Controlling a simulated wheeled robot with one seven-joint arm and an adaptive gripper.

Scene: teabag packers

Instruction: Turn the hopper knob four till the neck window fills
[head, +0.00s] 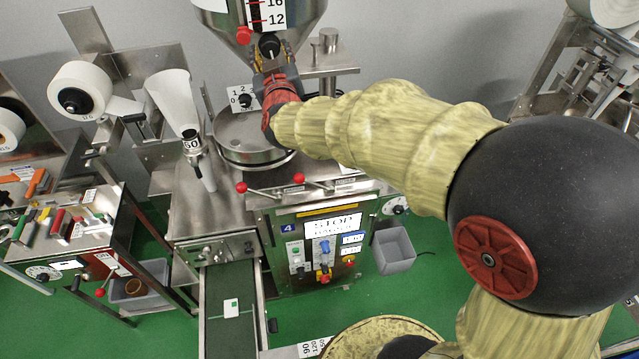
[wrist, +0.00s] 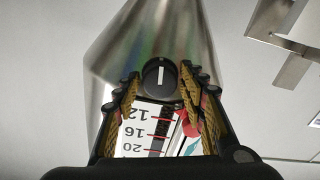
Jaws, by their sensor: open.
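The steel hopper (head: 302,12) with a numbered level scale (head: 276,14) is at the top of the head view. A black round knob (head: 268,44) sits low on its cone. In the wrist view the knob (wrist: 160,77) shows a white pointer line standing upright in the picture. My gripper (head: 271,62) is at the knob. Its jaws are open, with one fingertip on each side of the knob in the wrist view (wrist: 158,84); I cannot tell whether they touch it. The scale (wrist: 148,135) shows upside down there, with a dark strip. I cannot make out a separate neck window.
A red ball handle (head: 244,35) is just left of the knob. The panel (head: 320,250) reads STOP and bears a blue 4. Red-ended levers (head: 262,190) stick out above it. A paper cone (head: 172,100) stands left.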

